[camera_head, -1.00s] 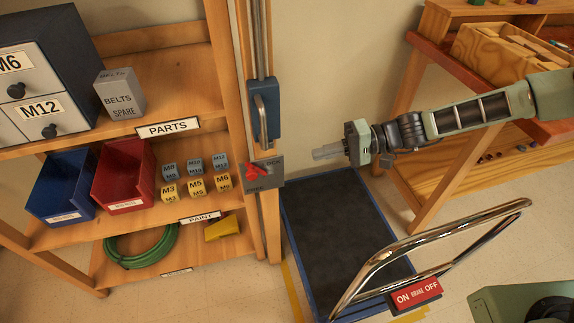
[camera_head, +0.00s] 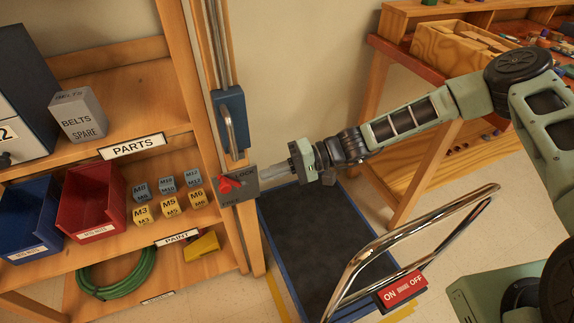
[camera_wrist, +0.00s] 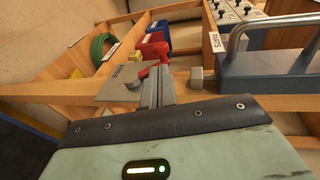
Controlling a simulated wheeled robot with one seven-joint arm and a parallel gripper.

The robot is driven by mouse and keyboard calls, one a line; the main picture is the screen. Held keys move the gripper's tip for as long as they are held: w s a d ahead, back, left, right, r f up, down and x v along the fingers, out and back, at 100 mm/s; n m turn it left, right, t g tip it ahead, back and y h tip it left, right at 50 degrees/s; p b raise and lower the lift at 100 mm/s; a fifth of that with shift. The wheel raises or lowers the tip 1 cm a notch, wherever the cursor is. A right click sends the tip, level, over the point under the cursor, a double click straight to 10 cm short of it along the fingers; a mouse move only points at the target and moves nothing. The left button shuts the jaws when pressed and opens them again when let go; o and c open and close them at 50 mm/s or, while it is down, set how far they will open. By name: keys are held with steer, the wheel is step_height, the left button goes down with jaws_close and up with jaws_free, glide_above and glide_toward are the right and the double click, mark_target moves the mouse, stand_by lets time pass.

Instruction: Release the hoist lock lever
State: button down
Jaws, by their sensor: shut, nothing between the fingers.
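The red hoist lock lever (camera_head: 231,182) sits on a grey plate (camera_head: 240,197) on the shelf's right post. The plate's lettering is too small to read fully. In the wrist view the red lever (camera_wrist: 153,48) shows just beyond my fingertips, in front of the grey plate (camera_wrist: 118,82). My gripper (camera_head: 266,173) is shut and empty, pointing left at the plate from its right side. In the wrist view my gripper's fingers (camera_wrist: 157,80) lie close together. I cannot tell whether they touch the lever.
A blue hoist block with a metal handle (camera_head: 229,122) is just above the plate. Shelves with a red bin (camera_head: 92,205) and number blocks stand left. A dark blue-edged platform (camera_head: 318,240) and chrome rail (camera_head: 400,240) are below right. A wooden bench (camera_head: 405,75) stands behind.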

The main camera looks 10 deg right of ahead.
steer(key=x, duration=0.7)
steer(key=shift+w+a, duration=0.1)
steer(key=shift+a, duration=0.05)
